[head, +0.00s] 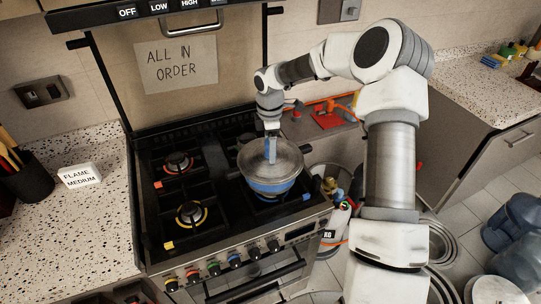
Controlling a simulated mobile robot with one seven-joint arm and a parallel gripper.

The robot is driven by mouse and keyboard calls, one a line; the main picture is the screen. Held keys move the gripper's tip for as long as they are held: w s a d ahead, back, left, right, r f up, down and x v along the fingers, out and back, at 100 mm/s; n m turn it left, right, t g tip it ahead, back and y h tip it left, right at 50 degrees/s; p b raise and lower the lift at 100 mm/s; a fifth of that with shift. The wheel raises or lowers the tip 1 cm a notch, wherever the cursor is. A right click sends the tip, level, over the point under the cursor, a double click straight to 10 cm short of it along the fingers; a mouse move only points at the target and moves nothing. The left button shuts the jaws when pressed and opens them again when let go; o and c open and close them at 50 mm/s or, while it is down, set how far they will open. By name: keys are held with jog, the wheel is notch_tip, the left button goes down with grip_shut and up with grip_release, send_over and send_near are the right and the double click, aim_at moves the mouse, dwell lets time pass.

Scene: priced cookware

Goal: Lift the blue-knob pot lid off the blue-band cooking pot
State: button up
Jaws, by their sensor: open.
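The blue-band cooking pot (272,188) stands on the front right burner of the stove. Its grey pot lid (288,163) sits on top and looks level. My gripper (272,156) points straight down over the middle of the lid, with its fingers at the knob's place. It is open. The knob is hidden or too small to make out behind the fingers, so I cannot tell whether they are around it or just above it.
The stove (160,240) has other burners with red and yellow marks, all bare. A "FLAME MEDIUM" block (80,176) and a dark utensil holder (28,180) stand on the left counter. A gas cylinder and small items are right of the stove.

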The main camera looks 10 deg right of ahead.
grip_shut()
dwell(0.4)
jog(key=shift+r, duration=0.1)
jog(key=r, duration=0.2)
jog(key=r+b, duration=0.1)
jog(key=r, duration=0.1)
jog(key=shift+d+r, duration=0.1)
jog(key=shift+d, duration=0.15)
jog(key=s+d+r+b, duration=0.1)
jog(key=s+d+r, duration=0.5)
jog(key=d, duration=0.3)
jog(key=shift+s+r, duration=0.3)
jog(key=shift+f, duration=0.1)
